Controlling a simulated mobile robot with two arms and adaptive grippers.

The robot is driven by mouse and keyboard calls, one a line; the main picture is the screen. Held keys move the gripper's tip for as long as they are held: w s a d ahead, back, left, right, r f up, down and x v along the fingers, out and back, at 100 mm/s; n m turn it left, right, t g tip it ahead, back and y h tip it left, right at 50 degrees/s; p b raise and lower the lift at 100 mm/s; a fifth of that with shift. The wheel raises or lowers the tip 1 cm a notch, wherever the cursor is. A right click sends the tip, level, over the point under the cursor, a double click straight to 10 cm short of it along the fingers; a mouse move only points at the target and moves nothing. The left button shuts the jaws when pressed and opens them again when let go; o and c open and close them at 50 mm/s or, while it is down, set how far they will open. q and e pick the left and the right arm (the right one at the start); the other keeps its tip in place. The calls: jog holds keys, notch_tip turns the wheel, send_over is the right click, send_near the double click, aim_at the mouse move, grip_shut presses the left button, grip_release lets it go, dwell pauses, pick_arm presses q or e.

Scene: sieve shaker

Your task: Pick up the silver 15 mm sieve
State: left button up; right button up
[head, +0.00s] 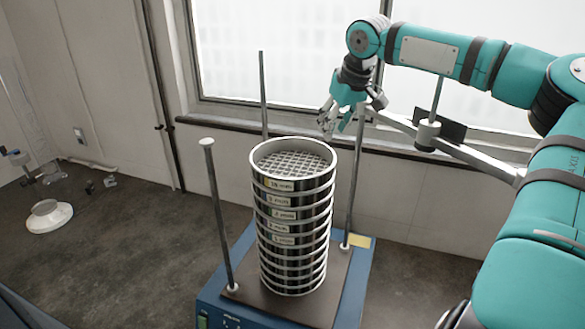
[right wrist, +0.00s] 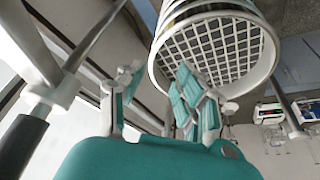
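The silver 15 mm sieve (head: 265,172) is the top ring of an upright stack of silver sieves (head: 290,240) on the blue shaker (head: 222,298). Its label is small but seems to read 15 mm. Its coarse square mesh shows inside the rim. My right gripper (head: 335,118) is above and to the right of the sieve's rim, apart from it. In the right wrist view the sieve rim (right wrist: 269,50) and mesh lie beyond the open, empty fingers of my right gripper (right wrist: 158,90). My left gripper is not in view.
Upright rods (head: 217,215) stand around the stack. A grey bar (head: 480,163) with a knob (head: 428,134) reaches out to the right near my right arm. A white round device (head: 49,215) sits at the left of the dark bench. Windows are behind.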

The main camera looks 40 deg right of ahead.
aim_at(328, 147)
jog(key=x, duration=0.3)
jog(key=shift+w+d+f, duration=0.1)
jog(key=shift+w+d, duration=0.15)
jog(key=shift+d, duration=0.1)
jog(key=shift+w+d+f, duration=0.1)
jog(key=shift+f, duration=0.65)
jog(key=x, duration=0.3)
jog(key=shift+w+d+f, duration=0.2)
jog(key=shift+w, duration=0.05)
jog(key=shift+w+d+f, duration=0.1)
jog(key=shift+w+f, duration=0.1)
jog(key=shift+f, duration=0.05)
jog(key=shift+s+r, duration=0.1)
jog(key=shift+s, duration=0.05)
jog(key=shift+c, duration=0.5)
jog(key=c, duration=0.4)
grip_shut()
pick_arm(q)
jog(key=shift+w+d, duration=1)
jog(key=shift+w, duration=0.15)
